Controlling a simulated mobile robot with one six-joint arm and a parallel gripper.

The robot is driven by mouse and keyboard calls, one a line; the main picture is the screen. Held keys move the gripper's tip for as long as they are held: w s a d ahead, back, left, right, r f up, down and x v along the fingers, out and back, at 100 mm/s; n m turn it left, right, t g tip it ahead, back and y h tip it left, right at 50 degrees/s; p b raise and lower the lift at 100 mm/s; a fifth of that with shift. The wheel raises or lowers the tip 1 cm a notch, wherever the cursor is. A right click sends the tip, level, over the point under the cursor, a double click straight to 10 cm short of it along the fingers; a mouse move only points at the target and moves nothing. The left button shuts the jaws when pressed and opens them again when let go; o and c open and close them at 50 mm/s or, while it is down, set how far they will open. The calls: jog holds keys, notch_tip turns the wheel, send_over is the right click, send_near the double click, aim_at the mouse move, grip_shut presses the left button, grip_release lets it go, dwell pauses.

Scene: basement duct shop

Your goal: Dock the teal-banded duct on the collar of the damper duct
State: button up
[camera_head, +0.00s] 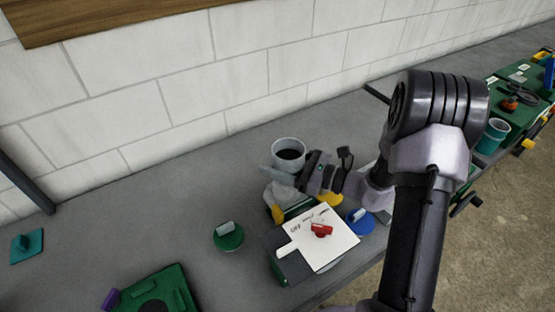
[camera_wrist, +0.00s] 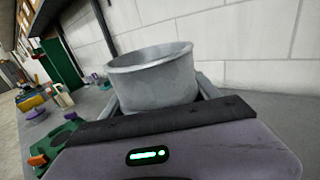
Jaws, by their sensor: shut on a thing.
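My gripper (camera_head: 284,172) is shut on a plain grey round metal duct (camera_head: 289,146), held open end up above the bench. It also fills the middle of the wrist view (camera_wrist: 155,72), between the two fingers. No teal band shows on its visible part; the lower part is hidden by my gripper. I cannot pick out the damper duct or its collar for sure. Just below my gripper, a dark box carries a white plate (camera_head: 334,250) marked OFF, with a red handle (camera_head: 321,230). Whether this belongs to the damper duct is unclear.
A green round piece (camera_head: 228,237), a blue round piece (camera_head: 361,221) and a green block (camera_head: 158,292) lie nearby on the grey bench (camera_head: 130,225). A teal plate (camera_head: 27,246) lies far left. A teal cup-like thing (camera_head: 493,136) stands right. A block wall runs behind.

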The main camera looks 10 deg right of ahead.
aim_at(302, 171)
jog(key=shift+f+b, duration=0.6)
jog(key=shift+f, duration=0.05)
jog(key=o, duration=1.3)
jog(key=shift+b+v, duration=0.55)
jog(key=shift+v, duration=4.95)
